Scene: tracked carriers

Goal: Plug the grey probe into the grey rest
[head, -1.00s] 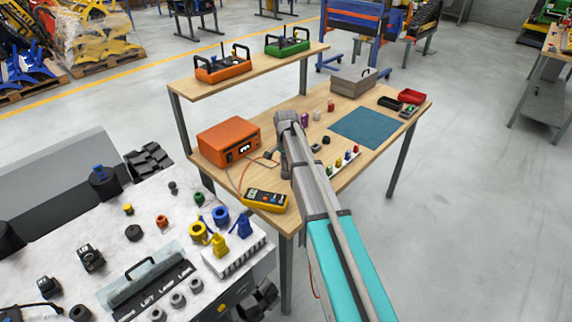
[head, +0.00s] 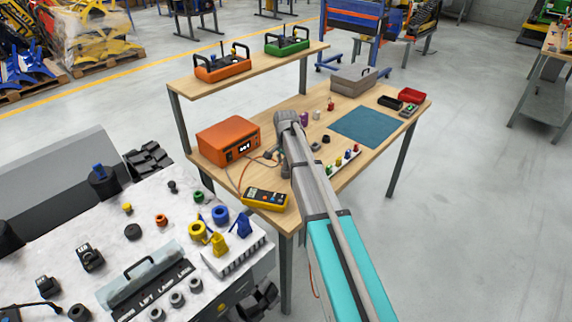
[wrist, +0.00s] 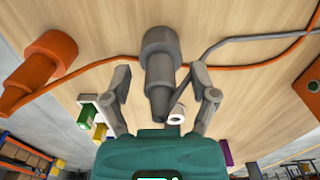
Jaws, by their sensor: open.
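The grey probe (wrist: 158,62) is in the upper middle of the wrist view, with a thick round body and a narrower tip pointing down the picture. My gripper (wrist: 160,88) is open, with one finger on each side of the probe and a gap showing on both sides. In the head view my arm hides most of the gripper and what is under it, above the left part of the workbench (head: 355,95). I cannot make out the grey rest with certainty.
An orange probe (wrist: 42,62) lies left of the grey one; orange and grey cables cross the wood. An orange instrument box (head: 228,140) and a yellow meter (head: 266,199) stand nearby. A row of coloured pieces (head: 345,158) is to the right. The blue mat (head: 368,126) is clear.

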